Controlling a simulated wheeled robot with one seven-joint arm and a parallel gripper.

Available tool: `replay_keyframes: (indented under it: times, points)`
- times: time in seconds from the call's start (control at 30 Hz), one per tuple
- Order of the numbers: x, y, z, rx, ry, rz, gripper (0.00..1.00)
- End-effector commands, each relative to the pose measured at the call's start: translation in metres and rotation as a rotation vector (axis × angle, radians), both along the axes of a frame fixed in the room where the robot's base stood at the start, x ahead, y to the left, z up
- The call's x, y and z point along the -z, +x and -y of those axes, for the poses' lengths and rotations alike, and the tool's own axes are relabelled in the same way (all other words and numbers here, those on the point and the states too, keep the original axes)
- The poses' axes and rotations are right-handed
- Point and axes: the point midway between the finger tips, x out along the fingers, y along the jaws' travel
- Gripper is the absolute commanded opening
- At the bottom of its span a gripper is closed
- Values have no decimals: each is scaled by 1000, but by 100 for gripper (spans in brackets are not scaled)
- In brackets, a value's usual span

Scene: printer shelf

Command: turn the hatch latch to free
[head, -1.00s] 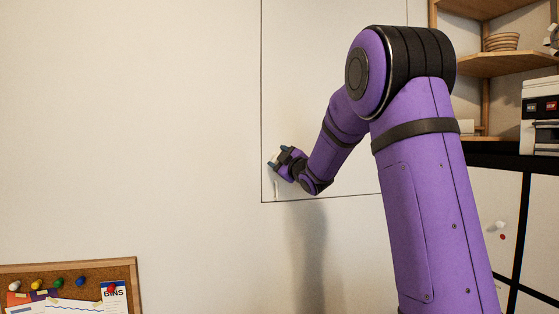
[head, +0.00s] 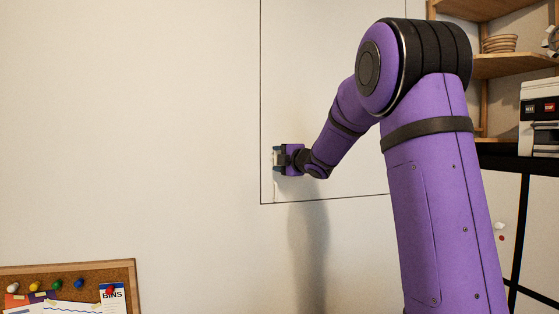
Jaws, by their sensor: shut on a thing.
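The hatch (head: 310,60) is a pale panel set flush in the pale wall, outlined by a thin dark seam. The latch (head: 275,158) is a small whitish piece near the hatch's lower left edge, mostly hidden by my gripper. My gripper (head: 277,159) is shut on the latch, reaching it from the right. The fingers lie one above the other in the picture. The latch's exact angle is hard to tell at this size. A faint light vertical mark (head: 275,191) shows on the hatch below it.
A cork board (head: 125,270) with coloured pins and papers is at the lower left. Wooden shelves (head: 500,66) with a stack of bowls (head: 500,43) and a white machine (head: 540,112) stand at the right. The wall left of the hatch is bare.

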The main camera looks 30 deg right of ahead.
Motion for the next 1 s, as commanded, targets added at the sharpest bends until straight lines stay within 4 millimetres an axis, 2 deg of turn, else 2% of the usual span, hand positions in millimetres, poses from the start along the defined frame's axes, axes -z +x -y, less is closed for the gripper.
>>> replay_keyframes:
  times: [0.5,0.53,0.6,0.63,1.0]
  points:
    - [1,0,0,-1,-19,-7,34]
    - [0,0,0,-1,-19,-7,62]
    - [0,0,0,-1,-19,-6,78]
    - [0,0,0,-1,-19,-6,83]
    - [0,-6,1,0,-17,-5,83]
